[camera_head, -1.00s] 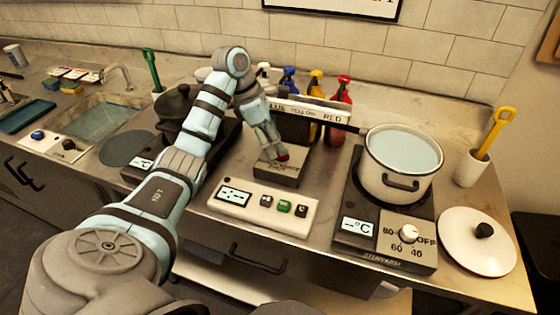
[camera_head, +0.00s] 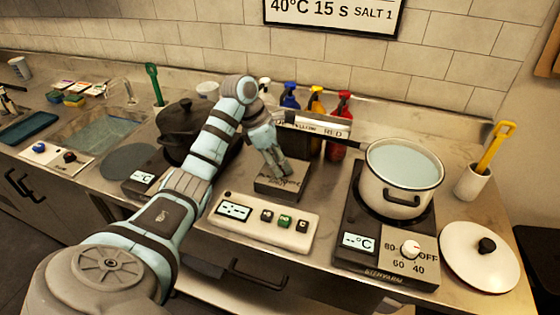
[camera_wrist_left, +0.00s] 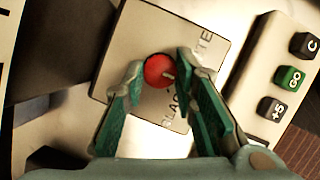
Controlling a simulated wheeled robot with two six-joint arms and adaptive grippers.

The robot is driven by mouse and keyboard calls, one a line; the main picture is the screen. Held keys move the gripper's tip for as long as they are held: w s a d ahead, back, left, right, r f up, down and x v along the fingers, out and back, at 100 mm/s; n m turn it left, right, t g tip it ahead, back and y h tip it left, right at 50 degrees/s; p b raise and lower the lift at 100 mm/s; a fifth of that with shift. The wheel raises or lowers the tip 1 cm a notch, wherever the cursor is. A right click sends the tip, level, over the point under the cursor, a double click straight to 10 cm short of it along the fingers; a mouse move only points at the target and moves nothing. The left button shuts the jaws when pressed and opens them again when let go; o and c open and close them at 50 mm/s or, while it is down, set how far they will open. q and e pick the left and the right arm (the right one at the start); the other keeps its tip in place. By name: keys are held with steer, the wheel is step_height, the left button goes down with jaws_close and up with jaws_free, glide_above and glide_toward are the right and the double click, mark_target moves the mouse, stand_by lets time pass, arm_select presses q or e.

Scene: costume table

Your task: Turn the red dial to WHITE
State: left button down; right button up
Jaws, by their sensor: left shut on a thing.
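The red dial (camera_wrist_left: 158,70) sits on a grey plate (camera_wrist_left: 138,28) lettered around it in the left wrist view. "BLACK" reads below the dial, and a partly hidden word ending in "TE" is at the upper right. A pale mark on the dial points right and slightly down. My left gripper (camera_wrist_left: 159,78) is shut on the dial, one finger on each side. In the head view my left gripper (camera_head: 283,172) reaches down over the dial's box (camera_head: 278,190) and hides the dial. My right gripper is not in view.
A white panel (camera_head: 262,235) with a display and buttons lies in front of the box. Colored bottles (camera_head: 340,110) stand behind; a dark lidded pot (camera_head: 180,125) stands left.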

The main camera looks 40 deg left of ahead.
arm_select(q)
steer(key=n+p, duration=0.1)
steer(key=n, duration=0.1)
steer(key=n+t+y+p, duration=0.1)
steer(key=n+p, duration=0.1)
steer(key=shift+s+d+r, duration=0.1)
steer(key=shift+d+r, duration=0.05)
steer(key=n+y+p, duration=0.1)
steer(key=n, duration=0.1)
steer(key=n+p, duration=0.1)
steer(key=n, duration=0.1)
steer(key=shift+d+t+y, duration=0.1)
steer(key=shift+t+y, duration=0.2)
steer(key=shift+y, duration=0.1)
steer(key=shift+n, duration=0.4)
steer(key=c, duration=1.3)
jaws_free()
